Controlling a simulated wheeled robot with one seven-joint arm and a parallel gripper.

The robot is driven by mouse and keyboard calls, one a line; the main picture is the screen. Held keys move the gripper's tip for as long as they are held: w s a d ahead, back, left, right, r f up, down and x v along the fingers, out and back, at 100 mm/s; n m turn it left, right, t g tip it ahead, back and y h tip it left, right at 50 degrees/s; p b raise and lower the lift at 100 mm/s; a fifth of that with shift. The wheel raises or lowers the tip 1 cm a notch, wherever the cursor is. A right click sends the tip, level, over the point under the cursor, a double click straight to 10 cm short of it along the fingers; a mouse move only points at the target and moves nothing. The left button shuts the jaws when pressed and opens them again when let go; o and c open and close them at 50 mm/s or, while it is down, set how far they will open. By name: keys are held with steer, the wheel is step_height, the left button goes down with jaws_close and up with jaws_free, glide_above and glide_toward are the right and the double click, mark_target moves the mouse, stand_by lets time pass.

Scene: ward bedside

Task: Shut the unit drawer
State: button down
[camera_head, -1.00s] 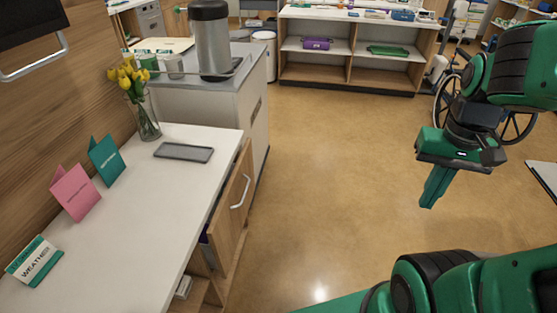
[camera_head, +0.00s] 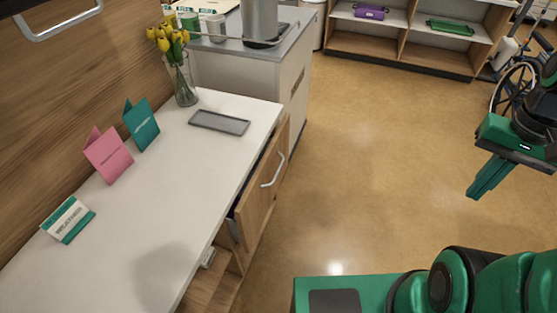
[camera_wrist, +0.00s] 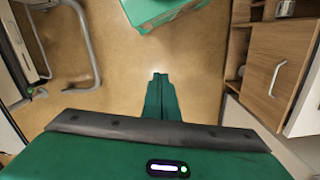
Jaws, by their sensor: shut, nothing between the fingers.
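The unit (camera_head: 160,190) with a white top stands at the left in the head view. Its wooden drawer front (camera_head: 262,205) has a pale bar handle (camera_head: 273,172). The front stands out from the unit, with a narrow dark gap behind its near end. In the wrist view a wooden front (camera_wrist: 277,50) with a bar handle (camera_wrist: 277,78) shows at the right. My gripper (camera_head: 472,194) is shut and empty, pointing down over open floor, well right of the drawer and apart from it. Its closed fingers (camera_wrist: 160,76) also show in the wrist view.
On the unit top are a grey tray (camera_head: 219,122), a vase of yellow flowers (camera_head: 184,85), a teal card (camera_head: 142,125), a pink card (camera_head: 108,156) and a small sign (camera_head: 68,220). A wheelchair (camera_head: 515,85) stands far right. Floor (camera_head: 370,170) between drawer and gripper is clear.

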steer(key=w+a+f+g+y, duration=0.15)
steer(key=w+a+f, duration=0.25)
steer(key=w+f, duration=0.5)
steer(key=m+t+y, duration=0.8)
steer(key=m+y, duration=0.7)
steer(key=m, duration=0.1)
glide_toward(271, 157)
steer(key=x, duration=0.6)
steer(key=shift+s+a+r, duration=0.1)
steer(key=shift+a, duration=0.25)
